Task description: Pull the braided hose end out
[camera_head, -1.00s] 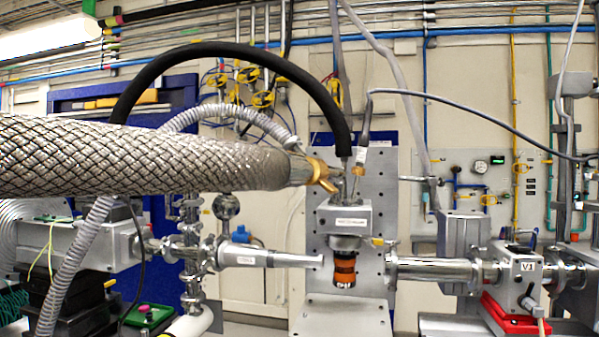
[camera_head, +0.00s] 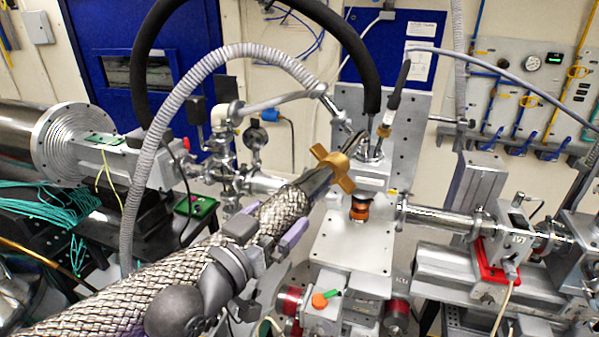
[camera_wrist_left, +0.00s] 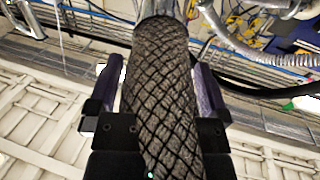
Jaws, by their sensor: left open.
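The thick braided hose (camera_head: 120,295) rises from the lower left to the middle in the head view. Its smooth metal end (camera_head: 316,184) carries a brass wing fitting (camera_head: 333,171) and meets the grey metal block (camera_head: 366,186); the exact joint is hard to see. My left gripper (camera_head: 274,216) is open with its purple fingers on either side of the hose near its end. In the left wrist view the braided hose (camera_wrist_left: 160,80) runs between the fingers, with a gap at the left finger. My right gripper is not in view.
A grey corrugated hose (camera_head: 158,165) and a black hose (camera_head: 270,12) arch over this area. A steel beam pipe (camera_head: 440,218) and a red-based valve (camera_head: 502,250) stand to the right. Teal cables (camera_head: 45,208) lie at the left.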

